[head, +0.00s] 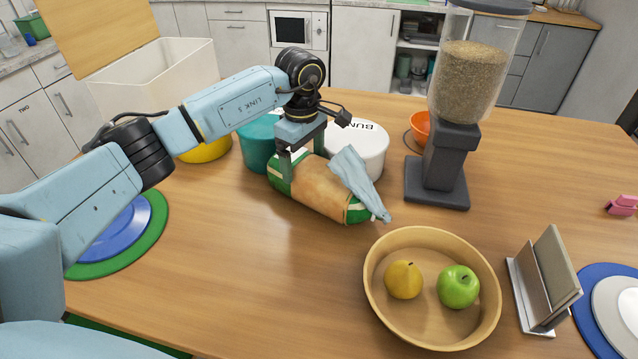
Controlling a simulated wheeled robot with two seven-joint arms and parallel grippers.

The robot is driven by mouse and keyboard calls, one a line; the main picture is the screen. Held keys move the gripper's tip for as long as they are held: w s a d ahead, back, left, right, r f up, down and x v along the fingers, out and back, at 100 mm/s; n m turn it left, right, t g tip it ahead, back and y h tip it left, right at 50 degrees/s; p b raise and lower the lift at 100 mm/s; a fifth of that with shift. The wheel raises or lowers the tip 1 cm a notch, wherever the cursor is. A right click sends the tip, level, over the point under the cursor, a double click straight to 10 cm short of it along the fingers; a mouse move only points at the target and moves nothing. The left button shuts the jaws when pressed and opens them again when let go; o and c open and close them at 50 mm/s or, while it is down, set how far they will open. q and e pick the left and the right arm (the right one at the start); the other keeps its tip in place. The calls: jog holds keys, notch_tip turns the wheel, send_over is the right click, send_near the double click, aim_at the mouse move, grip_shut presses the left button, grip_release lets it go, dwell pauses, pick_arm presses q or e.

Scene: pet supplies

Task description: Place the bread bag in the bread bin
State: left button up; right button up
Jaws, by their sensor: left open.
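The bread bag (319,189) lies on its side on the wooden table, tan in the middle with green ends and a pale blue twisted tail at its right. My left gripper (298,165) points down at the bag's left part, its fingers apart and straddling or just above it; I cannot tell whether they touch it. The bread bin (150,80) appears to be the cream box with a raised wooden lid (105,35) at the back left, partly behind my left arm. My right gripper is not in view.
Teal and white canisters (362,148) stand just behind the bag. A grain dispenser (450,130) stands right of it. A wooden fruit bowl (385,325) and a napkin holder (540,285) are in front right. A yellow bowl (208,152) is near the bin. The front-centre table is clear.

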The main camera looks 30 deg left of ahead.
pick_arm(q)
jog(key=shift+f, duration=0.4)
jog(key=shift+c, duration=0.4)
jog(key=shift+r, duration=0.1)
jog(key=c, duration=0.9)
jog(key=shift+w, duration=0.1)
